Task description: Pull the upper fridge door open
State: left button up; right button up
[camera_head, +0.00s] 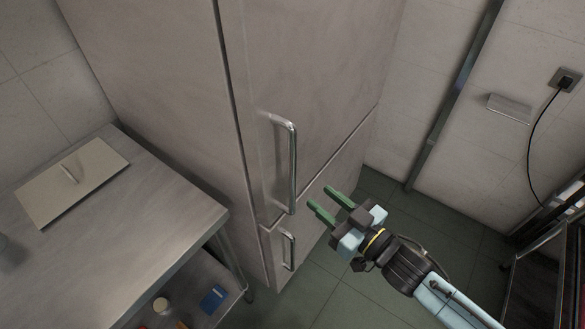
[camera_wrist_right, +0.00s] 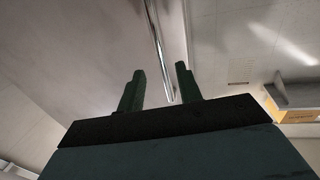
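The fridge is a tall grey cabinet with an upper door (camera_head: 310,70) and a lower door (camera_head: 318,205); both look shut. The upper door's long vertical metal handle (camera_head: 291,165) is near the middle of the head view. My right gripper (camera_head: 320,198) is open and empty, to the right of and slightly below that handle, apart from it. In the right wrist view, the two green fingers (camera_wrist_right: 158,88) are spread, and the handle (camera_wrist_right: 157,45) appears ahead, with its lower end showing between them. My left gripper is not in view.
A metal table (camera_head: 130,235) with a flat board (camera_head: 72,182) stands left of the fridge. The lower door has a shorter handle (camera_head: 287,250). A dark rack (camera_head: 550,270) stands at the right. Green floor (camera_head: 375,300) is clear in front.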

aim_at(295, 176)
jog(key=x, duration=1)
jog(key=shift+w+a, duration=0.15)
jog(key=shift+w, duration=0.1)
grip_shut()
